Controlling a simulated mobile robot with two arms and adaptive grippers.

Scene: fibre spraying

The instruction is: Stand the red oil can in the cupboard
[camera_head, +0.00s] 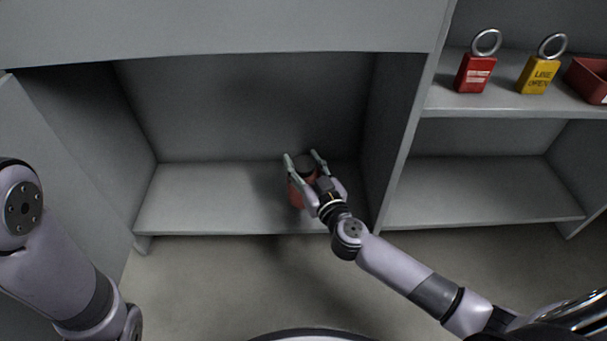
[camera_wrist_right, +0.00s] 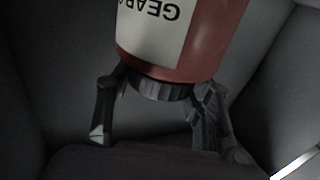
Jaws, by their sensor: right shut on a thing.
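The red oil can (camera_head: 296,194) has a dark cap on top and is partly hidden by my right gripper (camera_head: 304,160). In the right wrist view the can (camera_wrist_right: 205,35) shows a white label with part of the word "GEAR", and its dark cap is between the fingers (camera_wrist_right: 160,138). My right gripper is shut on the can. The can looks roughly upright at the low shelf (camera_head: 205,195) of the open left cupboard compartment, towards its right side. I cannot tell whether its base touches the shelf. My left gripper is out of view.
A grey divider (camera_head: 408,130) stands right of the can. On the right-hand shelf are a red padlock (camera_head: 474,74), a yellow padlock (camera_head: 539,75) and a red bin (camera_head: 588,80). The low shelf left of the can is clear. A door panel (camera_head: 75,165) stands at the left.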

